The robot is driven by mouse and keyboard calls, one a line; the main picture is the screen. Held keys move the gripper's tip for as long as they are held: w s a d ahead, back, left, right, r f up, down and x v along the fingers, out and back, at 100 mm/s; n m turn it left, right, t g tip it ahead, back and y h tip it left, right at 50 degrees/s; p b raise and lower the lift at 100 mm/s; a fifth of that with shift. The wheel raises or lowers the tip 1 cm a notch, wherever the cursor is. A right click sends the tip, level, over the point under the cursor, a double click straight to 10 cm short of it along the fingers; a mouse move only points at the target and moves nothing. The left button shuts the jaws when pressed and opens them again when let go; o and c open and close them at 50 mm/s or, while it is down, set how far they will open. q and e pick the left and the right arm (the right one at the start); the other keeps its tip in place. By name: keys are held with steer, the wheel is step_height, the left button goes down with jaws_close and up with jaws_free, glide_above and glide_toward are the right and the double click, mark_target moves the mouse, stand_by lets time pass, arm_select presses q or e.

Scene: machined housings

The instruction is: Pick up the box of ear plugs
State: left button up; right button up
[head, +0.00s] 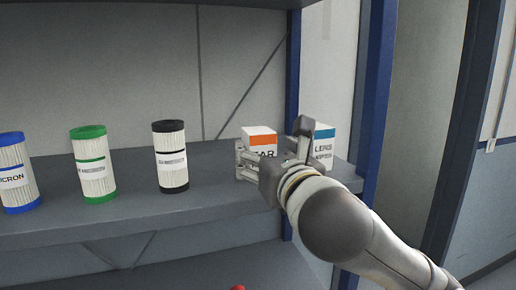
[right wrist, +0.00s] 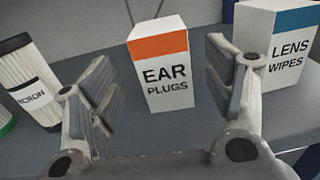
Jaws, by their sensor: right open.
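The box of ear plugs (right wrist: 168,80) is white with an orange band and black "EAR PLUGS" lettering. It stands upright on the shelf (head: 120,215). In the head view the box of ear plugs (head: 261,137) is partly hidden by my right gripper. My right gripper (head: 272,152) is open in front of the box. In the right wrist view the box appears between and beyond the two spread fingers of the right gripper (right wrist: 160,85), and no grip on it is seen. My left gripper is not in view.
A lens wipes box (right wrist: 290,50) with a blue band stands close to the right, near the right finger. Black (head: 170,157), green (head: 93,164) and blue (head: 16,173) ringed filter cartridges stand to the left. A blue shelf post (head: 373,90) rises at the right.

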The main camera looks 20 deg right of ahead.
steer(key=shift+w, duration=0.7)
steer(key=w+p, duration=0.1)
steer(key=w, duration=0.1)
steer(key=w+p, duration=0.1)
steer(key=w, duration=0.2)
steer(key=shift+d+f, duration=0.15)
steer(key=shift+d, duration=0.05)
steer(key=shift+w, duration=0.1)
steer(key=shift+c, duration=1.5)
steer(key=c, duration=0.8)
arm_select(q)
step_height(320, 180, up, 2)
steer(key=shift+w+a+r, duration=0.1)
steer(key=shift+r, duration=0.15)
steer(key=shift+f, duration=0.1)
